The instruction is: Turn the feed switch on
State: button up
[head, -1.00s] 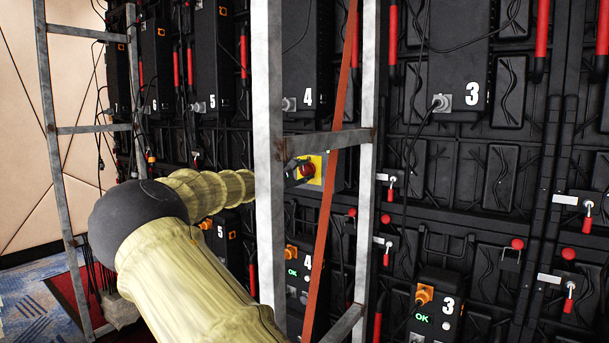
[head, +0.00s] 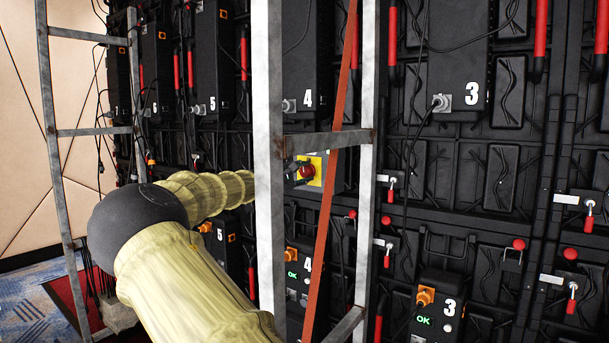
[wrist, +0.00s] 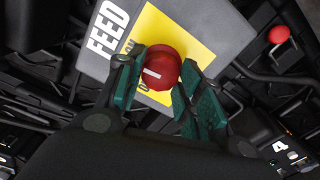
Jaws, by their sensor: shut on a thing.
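The feed switch is a red round knob (wrist: 158,68) with a white mark, on a yellow square (wrist: 190,40) of a grey plate (wrist: 222,25) lettered FEED. My gripper (wrist: 163,82) has its green fingers on either side of the knob, shut on it. Small lettering on the yellow is partly covered by the fingers and knob. In the head view the red knob (head: 307,172) and yellow square (head: 316,163) show between the ladder rails. There my gripper is mostly hidden behind the near rail.
A grey metal ladder (head: 268,150) with a rung (head: 325,142) stands between the head camera and the switch, close to my arm. A second ladder (head: 65,130) stands left. Black numbered units (head: 458,60), cables and red-handled latches (head: 590,222) cover the wall.

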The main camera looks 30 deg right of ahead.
jog(key=shift+w+a+r+m+b, duration=0.2)
jog(key=shift+a+m+b, duration=0.1)
jog(key=shift+b, duration=0.1)
dwell(3.1)
